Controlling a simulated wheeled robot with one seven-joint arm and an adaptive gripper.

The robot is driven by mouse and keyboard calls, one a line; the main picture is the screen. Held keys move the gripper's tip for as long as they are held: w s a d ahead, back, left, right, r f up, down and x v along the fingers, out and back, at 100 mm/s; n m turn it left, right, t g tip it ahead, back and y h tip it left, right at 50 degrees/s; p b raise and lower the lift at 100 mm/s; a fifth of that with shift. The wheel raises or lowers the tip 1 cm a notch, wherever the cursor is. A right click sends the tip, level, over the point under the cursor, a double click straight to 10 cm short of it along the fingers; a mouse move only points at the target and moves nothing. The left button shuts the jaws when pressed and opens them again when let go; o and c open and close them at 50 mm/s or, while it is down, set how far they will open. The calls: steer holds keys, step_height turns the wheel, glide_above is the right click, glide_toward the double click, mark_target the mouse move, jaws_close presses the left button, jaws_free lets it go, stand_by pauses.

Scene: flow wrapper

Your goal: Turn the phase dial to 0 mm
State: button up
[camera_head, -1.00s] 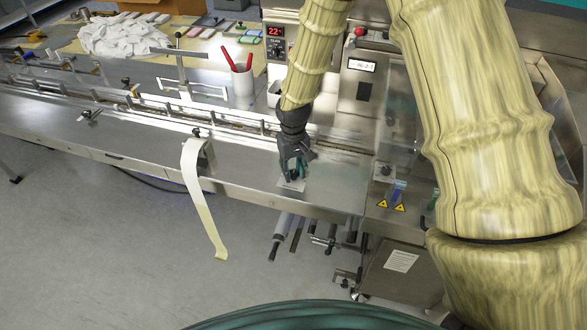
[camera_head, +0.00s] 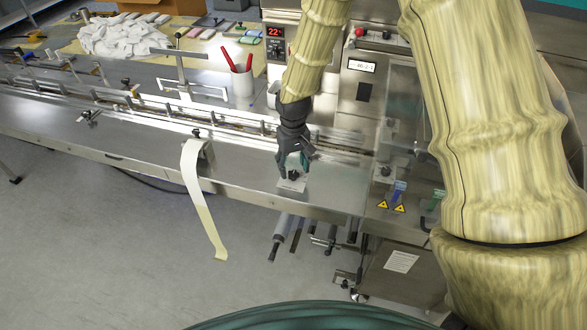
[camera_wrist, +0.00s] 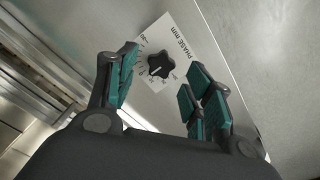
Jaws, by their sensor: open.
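The phase dial (camera_wrist: 160,64) is a black, lobed knob on a white plate (camera_wrist: 178,36) marked "PHASE mm" with a numbered scale. In the wrist view it lies between and beyond my spread fingertips, apart from them as far as I can see. Which scale mark the knob points to is too small to read. In the head view my gripper (camera_head: 293,168) hangs over the dial's plate (camera_head: 291,186) on the steel machine deck, partly hiding the knob. My gripper is open with teal finger pads and holds nothing.
A pale film strip (camera_head: 198,195) hangs over the deck's front edge to the left. A white cup with red-handled tools (camera_head: 242,86) stands behind. A guide rail (camera_head: 190,122) runs along the deck. Bare deck (camera_head: 245,172) lies left of the dial.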

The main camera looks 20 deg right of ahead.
mark_target(293, 173)
step_height(293, 173, up, 10)
steer(key=shift+f, duration=0.15)
stand_by(0.3)
stand_by(0.4)
